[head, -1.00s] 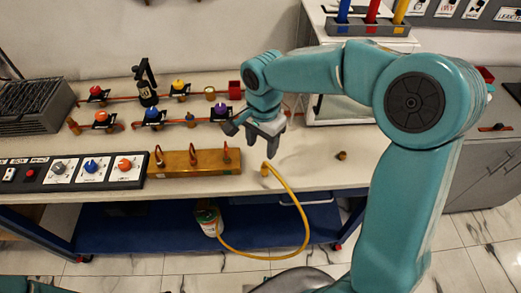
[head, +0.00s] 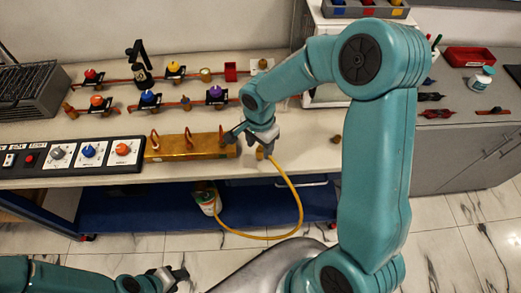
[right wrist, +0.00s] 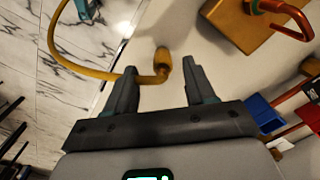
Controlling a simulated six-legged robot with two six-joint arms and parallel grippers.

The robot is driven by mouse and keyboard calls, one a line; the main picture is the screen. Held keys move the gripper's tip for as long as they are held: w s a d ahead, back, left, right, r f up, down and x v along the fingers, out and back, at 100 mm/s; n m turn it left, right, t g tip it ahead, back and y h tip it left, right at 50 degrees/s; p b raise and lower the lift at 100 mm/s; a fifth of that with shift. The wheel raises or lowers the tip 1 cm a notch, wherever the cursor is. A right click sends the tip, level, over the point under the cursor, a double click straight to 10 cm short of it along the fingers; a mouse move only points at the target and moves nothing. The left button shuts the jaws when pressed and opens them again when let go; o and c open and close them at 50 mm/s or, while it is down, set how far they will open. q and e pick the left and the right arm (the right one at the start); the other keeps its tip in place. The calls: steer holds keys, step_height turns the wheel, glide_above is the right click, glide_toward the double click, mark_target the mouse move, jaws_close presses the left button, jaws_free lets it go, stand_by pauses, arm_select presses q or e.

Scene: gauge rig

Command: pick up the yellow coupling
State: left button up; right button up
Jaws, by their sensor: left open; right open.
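The yellow coupling (right wrist: 162,60) is at the end of a yellow hose (right wrist: 85,68). In the right wrist view it appears between the two fingertips of my right gripper (right wrist: 159,68), which is open with nothing clamped. In the head view the coupling (head: 260,154) shows near the table's front edge, partly hidden by my right gripper (head: 250,143) above it. Whether the fingers are level with the coupling is hard to tell. My left gripper (head: 176,274) is open and empty low in the head view, away from the table.
A brass block (head: 190,153) with copper hooks stands just left of the coupling. Further left is a control panel with knobs (head: 70,156). Valves on red pipes (head: 150,99) line the back. A small brass fitting (head: 336,139) stands to the right on clear tabletop.

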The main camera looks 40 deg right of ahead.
mark_target(260, 147)
steer(key=f, duration=0.3)
steer(key=shift+w+d, duration=0.15)
steer(key=shift+w, duration=0.05)
steer(key=shift+f, duration=0.5)
steer(key=shift+s, duration=0.15)
steer(key=shift+c, duration=0.3)
jaws_close()
steer(key=shift+r, duration=0.1)
